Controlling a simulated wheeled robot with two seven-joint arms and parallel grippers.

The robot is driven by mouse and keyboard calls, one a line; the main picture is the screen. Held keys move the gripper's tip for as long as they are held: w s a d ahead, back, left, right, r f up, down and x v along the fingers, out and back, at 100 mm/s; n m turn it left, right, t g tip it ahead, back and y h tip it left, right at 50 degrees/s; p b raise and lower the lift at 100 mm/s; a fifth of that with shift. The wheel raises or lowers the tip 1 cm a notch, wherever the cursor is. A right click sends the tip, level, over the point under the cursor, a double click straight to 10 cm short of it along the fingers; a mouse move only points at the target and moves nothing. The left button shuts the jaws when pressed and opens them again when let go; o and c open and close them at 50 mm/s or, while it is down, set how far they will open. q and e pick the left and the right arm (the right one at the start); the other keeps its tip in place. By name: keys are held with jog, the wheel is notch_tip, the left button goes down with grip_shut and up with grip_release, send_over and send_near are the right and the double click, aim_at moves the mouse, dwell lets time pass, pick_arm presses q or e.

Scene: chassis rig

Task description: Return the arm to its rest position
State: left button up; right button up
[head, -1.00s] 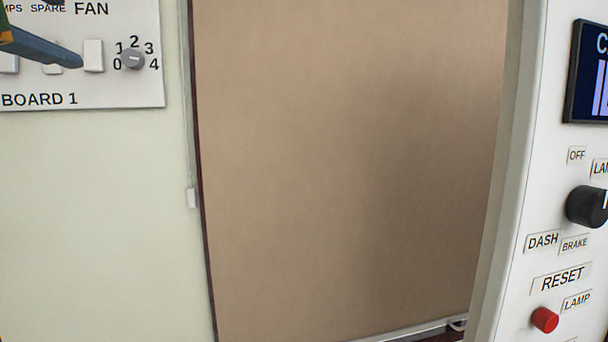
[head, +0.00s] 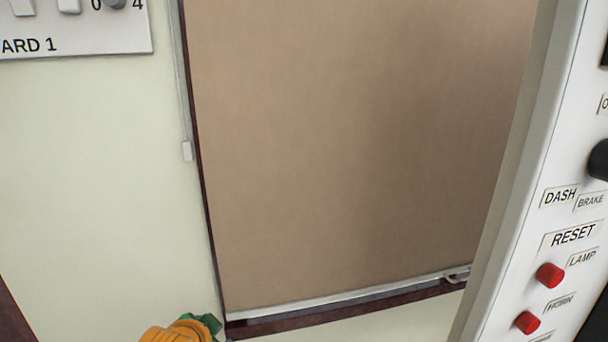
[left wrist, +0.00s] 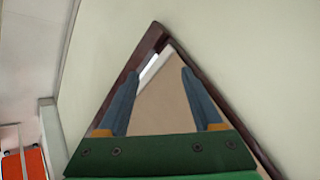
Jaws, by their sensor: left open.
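My left gripper (left wrist: 160,72) shows in the left wrist view with its two blue-grey fingers spread apart. Nothing is between them. Behind the fingers are a tan blind and a dark frame, with pale wall around. In the head view, an orange and green part of my arm shows at the bottom edge, below the blind's lower left corner. The fingers are not visible there. My right gripper is in neither view.
The tan blind (head: 350,150) hangs in a dark frame, its pull cord (head: 187,150) at the left. A white board (head: 100,40) with switches and a knob is at upper left. A white panel (head: 530,270) with red buttons (head: 550,275) stands at right. Pale wall (head: 90,200) is clear.

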pick_arm(q)
jog(key=s+f+n+g, duration=0.3)
jog(key=s+f, duration=0.5)
jog(key=s, duration=0.4)
jog(key=s+f+n+g, duration=0.25)
jog(key=s+f, duration=0.45)
jog(key=s, duration=0.6)
notch_tip(320, 180, down, 16)
jog(key=s, duration=0.2)
jog(key=s+a+f+g, duration=0.1)
jog(key=s+f+g, duration=0.1)
jog(key=s+f, duration=0.9)
jog(key=shift+s+a, duration=0.35)
jog(key=shift+s, duration=0.5)
jog(key=shift+f, duration=0.1)
